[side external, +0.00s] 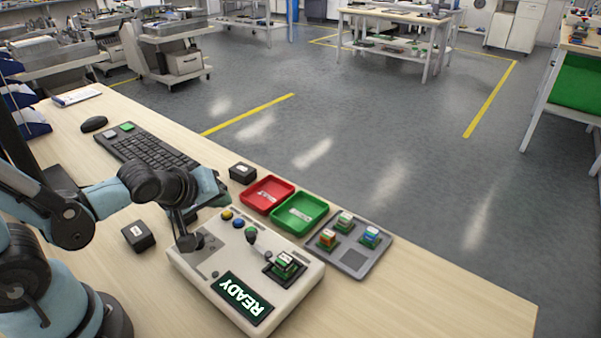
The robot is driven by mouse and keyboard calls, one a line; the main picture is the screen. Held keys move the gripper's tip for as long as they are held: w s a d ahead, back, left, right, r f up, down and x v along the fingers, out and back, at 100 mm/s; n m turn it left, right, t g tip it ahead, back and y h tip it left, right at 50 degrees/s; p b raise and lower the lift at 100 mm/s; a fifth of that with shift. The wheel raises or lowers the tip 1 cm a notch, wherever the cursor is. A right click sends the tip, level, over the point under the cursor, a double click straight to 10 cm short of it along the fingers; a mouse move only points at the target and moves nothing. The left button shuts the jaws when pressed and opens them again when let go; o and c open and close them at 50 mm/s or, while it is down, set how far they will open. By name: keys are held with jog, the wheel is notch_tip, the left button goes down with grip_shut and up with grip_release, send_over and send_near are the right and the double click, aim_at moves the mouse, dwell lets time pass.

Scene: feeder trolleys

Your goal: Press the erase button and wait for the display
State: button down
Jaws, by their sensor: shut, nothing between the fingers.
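A light grey console (300,288) stands on the wooden bench. Its display (243,297) reads READY in pale letters, upside down in this view. A yellow button (227,214), a blue button (238,223) and a green-topped lever or knob (251,233) line its far edge. No erase label is legible. A small chip-like block (284,262) sits in a dark socket at the console's right. My gripper (189,243) is shut and empty, pointing down over the console's left end. Whether it touches the surface cannot be told; what lies under its tips is hidden.
A red tray (267,181) and a green tray (319,214) sit behind the console. A grey tray (380,259) with several small blocks is to the right. Black boxes (138,235) and (243,172) flank my arm. A keyboard (150,150) lies farther left. The bench's right end is clear.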

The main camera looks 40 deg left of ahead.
jog(key=shift+f, duration=0.15)
jog(key=shift+f, duration=0.25)
dwell(0.4)
jog(key=shift+r, duration=0.45)
jog(key=shift+r, duration=2.5)
